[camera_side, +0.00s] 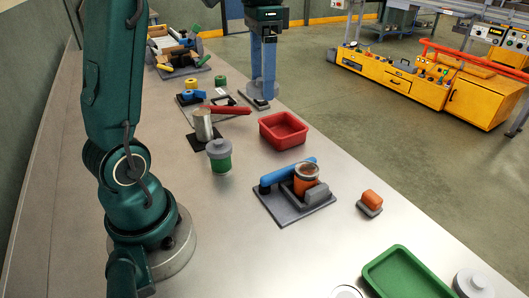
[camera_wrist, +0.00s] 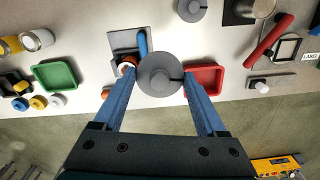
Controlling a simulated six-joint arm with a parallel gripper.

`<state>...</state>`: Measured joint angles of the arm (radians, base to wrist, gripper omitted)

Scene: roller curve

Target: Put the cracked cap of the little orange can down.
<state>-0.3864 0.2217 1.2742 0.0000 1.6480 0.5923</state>
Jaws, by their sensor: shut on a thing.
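In the wrist view my gripper (camera_wrist: 159,80) is shut on a round grey cap (camera_wrist: 156,74), which has a dark slit at its right edge. My gripper also shows in the side view (camera_side: 262,98), raised beyond the red tray; I cannot clearly make out the cap there. The can also shows in the wrist view (camera_wrist: 126,68), left of the held cap and partly hidden.
A red tray (camera_side: 283,141) lies beyond the fixture. An orange-topped block (camera_side: 371,199) and a green tray (camera_side: 385,285) are to the right. Bare bench (camera_side: 250,240) lies in front of the fixture.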

